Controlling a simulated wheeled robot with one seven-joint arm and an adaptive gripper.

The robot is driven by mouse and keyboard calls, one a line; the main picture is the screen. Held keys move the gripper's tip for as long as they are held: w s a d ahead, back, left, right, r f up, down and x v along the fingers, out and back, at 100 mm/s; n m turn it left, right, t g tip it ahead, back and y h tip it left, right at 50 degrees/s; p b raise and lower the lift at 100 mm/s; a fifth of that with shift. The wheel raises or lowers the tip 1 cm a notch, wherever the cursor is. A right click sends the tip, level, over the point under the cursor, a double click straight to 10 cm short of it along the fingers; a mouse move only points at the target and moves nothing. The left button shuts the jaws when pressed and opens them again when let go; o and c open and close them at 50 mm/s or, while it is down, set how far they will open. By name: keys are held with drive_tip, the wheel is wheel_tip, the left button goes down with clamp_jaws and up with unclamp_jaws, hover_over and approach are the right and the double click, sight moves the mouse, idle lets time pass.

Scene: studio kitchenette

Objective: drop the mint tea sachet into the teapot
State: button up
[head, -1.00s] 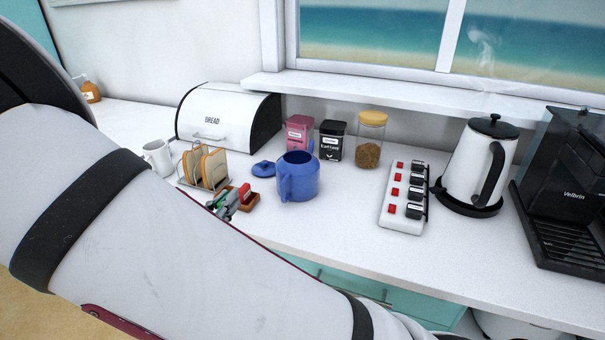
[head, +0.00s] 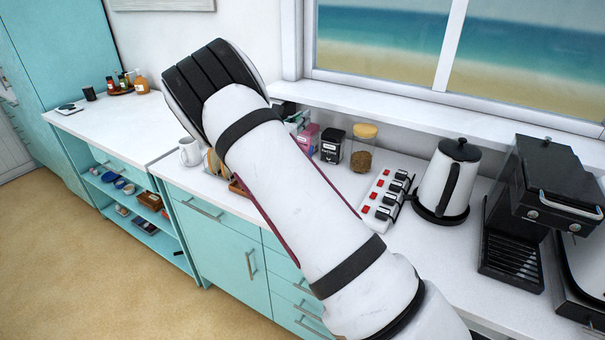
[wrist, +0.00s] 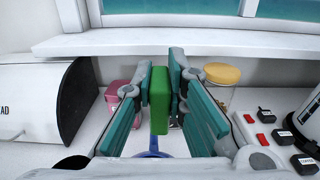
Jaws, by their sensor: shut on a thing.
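My gripper (wrist: 160,92) is shut on a green packet, the mint tea sachet (wrist: 159,112), which hangs upright between the teal finger pads in the wrist view. A small blue part of the teapot (wrist: 153,146) shows just below the sachet; the gripper and sachet hide the rest. The sachet appears above the teapot, but I cannot tell whether it is over the opening. In the head view my arm hides the teapot and most of the gripper.
A pink tin (head: 309,134), a black tin (head: 332,145) and a yellow-lidded jar (head: 362,149) stand behind. A switched power strip (head: 384,198) and kettle (head: 449,180) are to the right. The bread box (wrist: 40,98) is left, and the window sill (wrist: 160,43) overhangs the back.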

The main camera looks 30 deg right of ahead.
drive_tip(key=shift+f+b, duration=0.65)
drive_tip(key=shift+f, duration=2.3)
drive_tip(key=o, duration=0.7)
drive_tip(key=shift+o, duration=0.2)
drive_tip(key=shift+a, duration=0.15)
drive_tip(key=v, duration=1.1)
drive_tip(key=shift+s+a, duration=0.25)
drive_tip(key=shift+a, duration=0.05)
